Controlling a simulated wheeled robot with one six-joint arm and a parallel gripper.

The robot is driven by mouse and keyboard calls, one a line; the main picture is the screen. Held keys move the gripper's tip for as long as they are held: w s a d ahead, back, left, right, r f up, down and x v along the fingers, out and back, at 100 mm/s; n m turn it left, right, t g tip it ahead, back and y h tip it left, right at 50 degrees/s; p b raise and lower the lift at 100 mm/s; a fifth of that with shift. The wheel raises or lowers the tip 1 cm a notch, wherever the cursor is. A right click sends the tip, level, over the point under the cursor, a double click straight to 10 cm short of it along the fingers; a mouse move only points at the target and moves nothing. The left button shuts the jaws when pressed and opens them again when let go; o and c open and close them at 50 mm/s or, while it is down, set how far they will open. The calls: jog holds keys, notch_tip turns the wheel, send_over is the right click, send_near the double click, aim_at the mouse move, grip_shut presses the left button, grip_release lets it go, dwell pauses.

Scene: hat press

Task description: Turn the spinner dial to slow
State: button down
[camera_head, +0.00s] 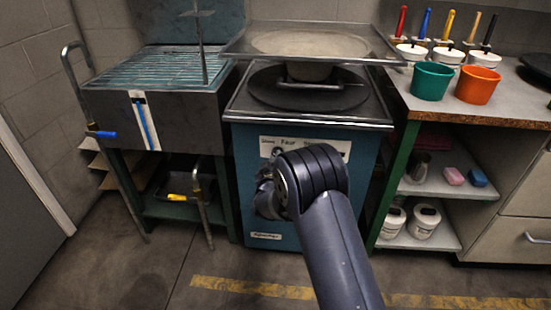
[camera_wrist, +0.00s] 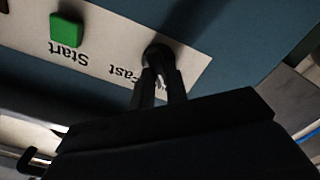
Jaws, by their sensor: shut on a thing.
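The spinner dial (camera_wrist: 158,52) is a dark round knob on a white label strip on the blue cabinet front. In the wrist view, my gripper (camera_wrist: 160,76) has its two dark fingers closed together on the dial. The word "Fast" is printed beside the dial, upside down in this view. The "Slow" marking is not readable, and the fingers partly cover the dial, so I cannot tell its setting. In the head view, the label strip (camera_head: 320,143) shows above my arm, which hides much of the cabinet front.
A green Start button (camera_wrist: 66,31) sits on the same strip, near "Fast". A washout tank (camera_head: 110,105) stands left. A bench with a green bucket (camera_head: 430,82) and an orange bucket (camera_head: 478,86) stands right.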

dwell(0.3)
jog(key=c, duration=1.4)
grip_release()
jog(key=s+p, duration=0.1)
jog(key=s, duration=0.9)
jog(key=shift+s+a+p, duration=0.2)
jog(key=shift+s+p, duration=0.1)
jog(key=shift+s, duration=0.1)
jog(key=shift+w, duration=0.1)
jog(key=w+b, duration=0.1)
jog(key=w, duration=0.9)
jog(key=shift+w+d+b, duration=0.2)
jog(key=shift+w+b, duration=0.1)
jog(key=shift+b, duration=0.05)
